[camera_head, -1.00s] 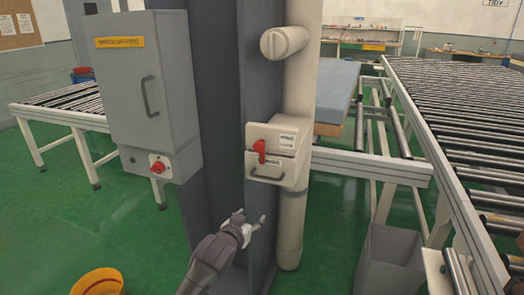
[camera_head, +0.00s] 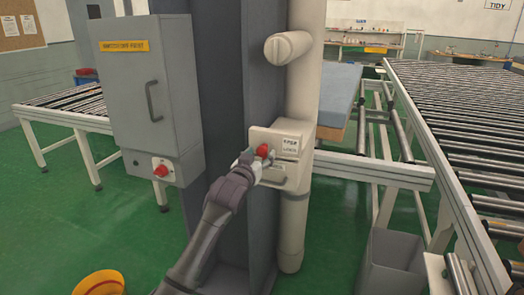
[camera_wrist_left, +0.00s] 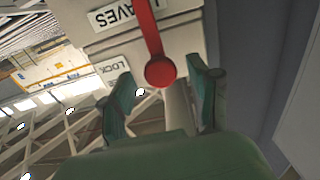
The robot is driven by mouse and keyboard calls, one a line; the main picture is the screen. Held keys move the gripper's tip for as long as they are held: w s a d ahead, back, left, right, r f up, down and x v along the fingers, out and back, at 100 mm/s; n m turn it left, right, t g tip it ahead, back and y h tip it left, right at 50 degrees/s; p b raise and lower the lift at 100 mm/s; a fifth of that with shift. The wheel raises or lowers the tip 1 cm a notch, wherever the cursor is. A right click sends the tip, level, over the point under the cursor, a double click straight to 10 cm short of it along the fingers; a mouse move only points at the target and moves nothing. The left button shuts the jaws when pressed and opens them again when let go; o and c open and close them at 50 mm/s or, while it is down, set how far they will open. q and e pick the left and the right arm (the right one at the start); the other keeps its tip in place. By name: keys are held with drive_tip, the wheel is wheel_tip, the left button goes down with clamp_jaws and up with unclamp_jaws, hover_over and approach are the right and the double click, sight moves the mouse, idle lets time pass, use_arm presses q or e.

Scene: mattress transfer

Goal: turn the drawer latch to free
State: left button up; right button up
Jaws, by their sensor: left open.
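The red drawer latch (camera_head: 262,151) is on the front of a small cream drawer box (camera_head: 262,133) fixed to the pillar. The drawer handle (camera_head: 272,182) is below it, partly behind my gripper. In the left wrist view the latch (camera_wrist_left: 152,40) is a red lever with a round end that lies between my fingers. My left gripper (camera_head: 259,162) is at the box front, close to the latch. Its fingers (camera_wrist_left: 160,95) are open, one on each side of the round end, with gaps showing. Whether they touch the latch cannot be told. My right gripper is not in view.
A grey cabinet (camera_head: 141,85) with a red knob (camera_head: 160,170) stands left of the pillar. Roller conveyors (camera_head: 460,120) fill the right side. A grey bin (camera_head: 390,262) and a yellow bucket (camera_head: 98,284) stand on the green floor.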

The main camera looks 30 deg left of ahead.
use_arm(q)
drive_tip(key=shift+x, duration=1.15)
clamp_jaws()
